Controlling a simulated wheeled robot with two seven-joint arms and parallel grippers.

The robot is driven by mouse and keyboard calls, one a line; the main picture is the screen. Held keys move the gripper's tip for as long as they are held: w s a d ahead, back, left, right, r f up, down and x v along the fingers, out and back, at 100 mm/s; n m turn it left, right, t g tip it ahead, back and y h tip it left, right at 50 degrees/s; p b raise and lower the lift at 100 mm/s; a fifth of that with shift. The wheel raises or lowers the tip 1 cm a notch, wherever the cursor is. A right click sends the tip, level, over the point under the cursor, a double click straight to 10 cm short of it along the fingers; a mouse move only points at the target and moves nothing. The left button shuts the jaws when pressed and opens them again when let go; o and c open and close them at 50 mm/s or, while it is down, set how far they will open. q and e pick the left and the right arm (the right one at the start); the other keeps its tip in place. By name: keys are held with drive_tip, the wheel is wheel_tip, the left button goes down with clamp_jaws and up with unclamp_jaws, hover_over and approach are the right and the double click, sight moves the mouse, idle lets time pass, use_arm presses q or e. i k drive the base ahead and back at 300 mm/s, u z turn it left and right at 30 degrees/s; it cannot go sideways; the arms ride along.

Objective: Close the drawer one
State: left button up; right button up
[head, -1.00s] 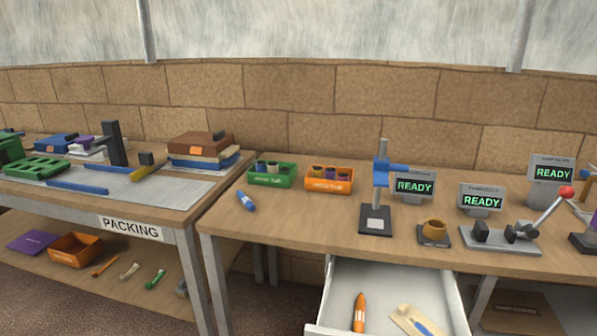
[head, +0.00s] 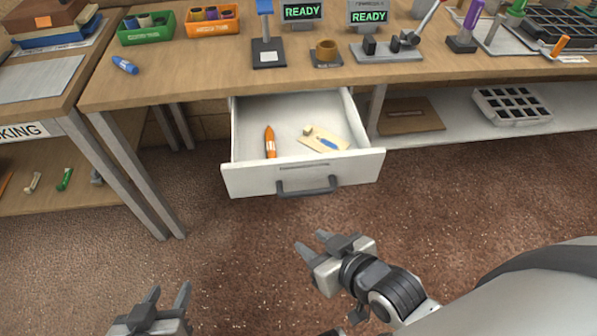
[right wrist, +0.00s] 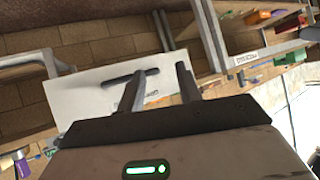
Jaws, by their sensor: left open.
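The white drawer (head: 245,180) under the workbench is pulled out, with its dark bar handle (head: 307,186) on the front panel. An orange marker and a beige tag with a blue item lie inside. The drawer front (right wrist: 85,95) and handle (right wrist: 130,76) also show in the right wrist view. My right gripper (head: 310,240) is open and empty, below and in front of the handle, apart from it. Its two spread fingers (right wrist: 160,69) show in the right wrist view. My left gripper (head: 168,288) is open and empty at the lower left, further from the drawer.
The workbench (head: 200,85) carries a green bin (head: 146,36), an orange bin (head: 212,27), a press stand and READY displays. A shelf (head: 450,122) is right of the drawer. The packing table (head: 75,130) is at left. The floor before the drawer is clear.

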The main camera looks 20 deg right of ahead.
sight(298, 170)
drive_tip(key=u, duration=1.2)
drive_tip(key=k, duration=0.9)
drive_tip(key=z, duration=1.1)
drive_tip(key=i, duration=0.5)
